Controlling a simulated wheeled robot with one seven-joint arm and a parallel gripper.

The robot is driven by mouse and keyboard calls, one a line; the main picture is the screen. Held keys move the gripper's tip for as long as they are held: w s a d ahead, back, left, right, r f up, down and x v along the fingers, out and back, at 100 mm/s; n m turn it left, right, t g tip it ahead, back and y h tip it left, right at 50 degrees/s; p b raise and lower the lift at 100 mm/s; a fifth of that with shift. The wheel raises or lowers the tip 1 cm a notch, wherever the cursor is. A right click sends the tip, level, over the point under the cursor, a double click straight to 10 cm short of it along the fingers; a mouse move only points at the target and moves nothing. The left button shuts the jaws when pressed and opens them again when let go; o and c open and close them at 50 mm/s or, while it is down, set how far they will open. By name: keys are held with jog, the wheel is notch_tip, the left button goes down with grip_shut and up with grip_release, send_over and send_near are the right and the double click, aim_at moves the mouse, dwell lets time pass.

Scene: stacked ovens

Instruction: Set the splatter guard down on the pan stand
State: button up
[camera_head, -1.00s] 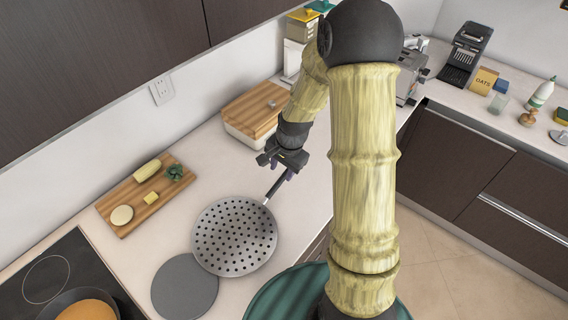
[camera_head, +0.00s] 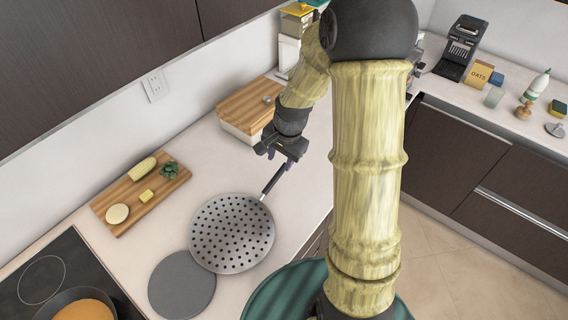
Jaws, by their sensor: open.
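The splatter guard (camera_head: 232,233) is a round grey perforated disc with a dark handle. It lies on the counter, its handle pointing up and right. Its lower-left rim overlaps the edge of a plain grey round disc, which looks like the pan stand (camera_head: 182,286); most of the stand is uncovered. I cannot tell whether the two touch. My gripper (camera_head: 280,158) is open at the far end of the handle (camera_head: 272,181), with its fingers just above the handle's tip. It does not hold the handle.
A cutting board (camera_head: 142,196) with food lies to the left. A hob with a pan (camera_head: 78,306) is at lower left. A wooden-lidded box (camera_head: 250,108) stands behind my gripper. The counter between board and guard is clear.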

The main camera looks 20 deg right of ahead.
jog(key=s+r+n, duration=0.3)
jog(key=s+n, duration=0.2)
jog(key=s, duration=0.1)
jog(key=s+a+r+n+t+h, duration=0.1)
jog(key=s+r+n, duration=0.2)
jog(key=s+n, duration=0.2)
jog(key=shift+s+a+r, duration=0.15)
jog(key=shift+s+r, duration=0.1)
jog(key=shift+s, duration=0.9)
